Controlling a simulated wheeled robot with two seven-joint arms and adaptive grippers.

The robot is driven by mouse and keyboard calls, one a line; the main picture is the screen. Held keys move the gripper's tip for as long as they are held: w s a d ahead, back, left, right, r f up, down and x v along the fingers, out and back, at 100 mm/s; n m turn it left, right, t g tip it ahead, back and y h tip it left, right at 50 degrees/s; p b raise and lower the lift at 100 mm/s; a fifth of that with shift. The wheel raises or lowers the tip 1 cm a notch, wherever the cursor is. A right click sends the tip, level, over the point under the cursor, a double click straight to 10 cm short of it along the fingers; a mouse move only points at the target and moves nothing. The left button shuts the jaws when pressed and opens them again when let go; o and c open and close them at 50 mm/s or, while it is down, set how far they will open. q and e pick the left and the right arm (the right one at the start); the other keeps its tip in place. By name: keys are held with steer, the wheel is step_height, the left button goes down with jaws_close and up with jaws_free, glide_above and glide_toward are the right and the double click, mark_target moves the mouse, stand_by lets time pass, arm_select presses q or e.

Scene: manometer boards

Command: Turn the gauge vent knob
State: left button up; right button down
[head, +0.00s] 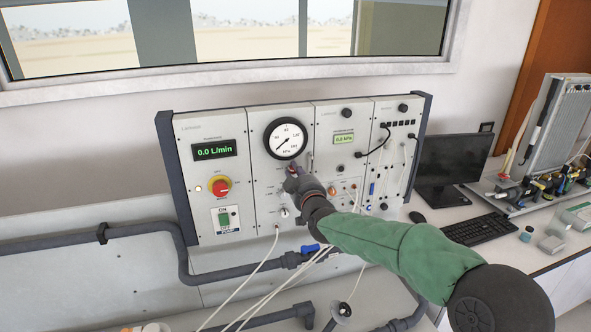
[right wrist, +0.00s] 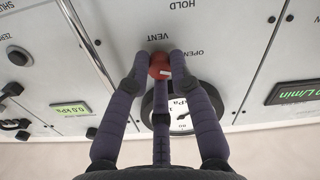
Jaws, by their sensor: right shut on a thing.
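The gauge vent knob (right wrist: 160,66) is red with a white mark, under the "VENT" label in the right wrist view. My right gripper (right wrist: 161,72) has its fingers closed around the knob. In the head view my right gripper (head: 293,172) is at the panel just below the round gauge (head: 285,139) and hides most of the knob. The gauge has a white dial and black rim; it shows partly behind the fingers in the right wrist view (right wrist: 181,118). My left gripper is not in view.
Left of the gauge are a "0.0 L/min" display (head: 214,149), a red-yellow knob (head: 219,187) and a green switch (head: 224,219). A small "0.0 kPa" display (head: 344,138) is to the right. White tubes (head: 262,262) hang below the panel. A monitor (head: 452,160) stands at the right.

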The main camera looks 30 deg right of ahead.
steer(key=n, duration=0.2)
steer(key=n+p, duration=0.1)
steer(key=n, duration=0.1)
steer(key=shift+r, duration=0.3)
stand_by(0.5)
steer(key=c, duration=1.2)
jaws_free()
steer(key=shift+o, duration=0.5)
steer(key=shift+f, duration=0.15)
steer(key=v, duration=1.2)
steer(key=shift+f, duration=0.15)
